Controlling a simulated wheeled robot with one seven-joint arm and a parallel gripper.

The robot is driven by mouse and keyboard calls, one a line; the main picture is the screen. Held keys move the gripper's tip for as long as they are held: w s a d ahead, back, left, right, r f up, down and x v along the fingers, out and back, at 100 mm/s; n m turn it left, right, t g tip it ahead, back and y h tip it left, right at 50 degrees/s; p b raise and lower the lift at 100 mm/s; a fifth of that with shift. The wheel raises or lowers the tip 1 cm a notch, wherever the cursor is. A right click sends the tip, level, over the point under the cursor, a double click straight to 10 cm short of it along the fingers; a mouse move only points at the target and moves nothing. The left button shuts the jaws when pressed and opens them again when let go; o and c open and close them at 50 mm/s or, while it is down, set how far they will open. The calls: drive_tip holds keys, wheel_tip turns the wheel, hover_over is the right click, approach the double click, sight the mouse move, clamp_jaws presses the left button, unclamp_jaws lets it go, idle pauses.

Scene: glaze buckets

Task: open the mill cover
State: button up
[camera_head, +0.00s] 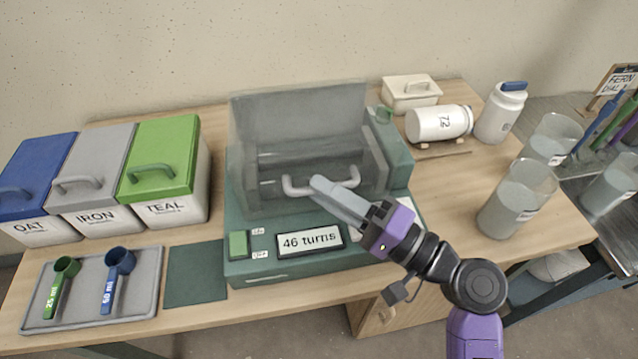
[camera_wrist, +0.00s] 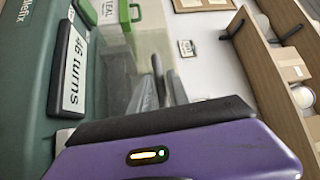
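The green mill (camera_head: 300,262) stands mid-table with a "46 turns" display. Its see-through cover (camera_head: 300,115) has a pale grey loop handle (camera_head: 296,190) at the front. The cover looks down over the grey chamber. My gripper (camera_head: 318,184) reaches in from the lower right, its fingertips overlapping the middle of the handle in the head view; contact cannot be told. In the wrist view, the fingers (camera_wrist: 161,85) lie close together with nothing visible between them.
Blue, grey and green lidded bins (camera_head: 160,165) stand left, behind a tray (camera_head: 140,300) with two scoops. A white jar (camera_head: 436,122) lies on its side behind right. Clear beakers (camera_head: 515,200) stand at the right.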

drive_tip(key=shift+x, duration=0.8)
clamp_jaws()
drive_tip(key=shift+d, duration=0.1)
idle(0.8)
